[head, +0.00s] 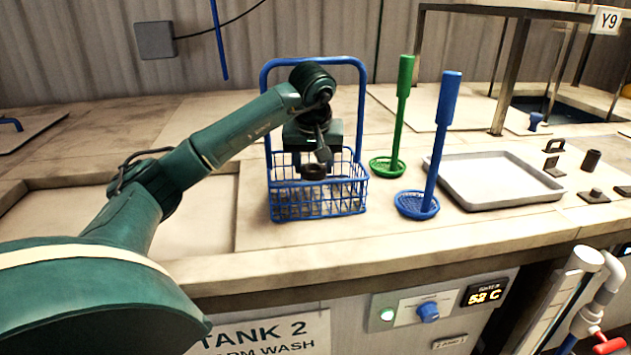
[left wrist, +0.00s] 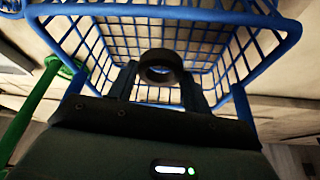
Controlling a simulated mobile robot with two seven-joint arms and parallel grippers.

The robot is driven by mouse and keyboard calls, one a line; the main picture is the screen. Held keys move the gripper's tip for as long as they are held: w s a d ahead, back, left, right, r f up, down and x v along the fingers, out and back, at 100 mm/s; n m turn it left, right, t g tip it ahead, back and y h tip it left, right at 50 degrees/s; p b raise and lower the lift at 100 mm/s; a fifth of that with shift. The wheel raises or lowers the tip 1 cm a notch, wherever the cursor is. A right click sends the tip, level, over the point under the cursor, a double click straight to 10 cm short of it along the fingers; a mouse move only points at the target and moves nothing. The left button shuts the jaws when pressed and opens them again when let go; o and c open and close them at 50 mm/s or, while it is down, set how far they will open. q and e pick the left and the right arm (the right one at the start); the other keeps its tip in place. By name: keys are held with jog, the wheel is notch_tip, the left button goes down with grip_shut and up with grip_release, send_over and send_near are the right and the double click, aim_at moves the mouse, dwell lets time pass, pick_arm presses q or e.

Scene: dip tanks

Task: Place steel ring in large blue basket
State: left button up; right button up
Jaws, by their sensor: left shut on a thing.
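The large blue basket (head: 318,202) is a wire basket with a tall handle and stands on the counter. It also shows in the left wrist view (left wrist: 262,68). My left gripper (head: 314,163) is over the basket's opening, pointing down into it. It is shut on a dark ring (head: 314,173), the steel ring, which also shows between the fingertips in the left wrist view (left wrist: 160,67). The ring is held at about rim height, above the basket's floor. My right gripper is not in view.
A green strainer with upright handle (head: 388,166) and a blue one (head: 418,205) stand right of the basket. A grey tray (head: 497,203) lies farther right, with small dark parts (head: 594,196) beside it. A metal frame post (head: 509,75) stands behind.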

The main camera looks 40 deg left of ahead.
aim_at(314, 179)
pick_arm(q)
notch_tip(314, 179, down, 4)
jog(key=shift+f, duration=0.25)
jog(key=shift+w, duration=0.1)
jog(key=o, duration=1)
jog(key=shift+f, duration=0.1)
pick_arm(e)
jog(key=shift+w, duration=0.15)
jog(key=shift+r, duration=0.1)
pick_arm(q)
jog(key=shift+r, duration=0.35)
jog(key=v, duration=1.1)
jog(key=shift+d+r+b, duration=0.1)
jog(key=shift+r+b, duration=0.15)
jog(key=shift+b, duration=0.15)
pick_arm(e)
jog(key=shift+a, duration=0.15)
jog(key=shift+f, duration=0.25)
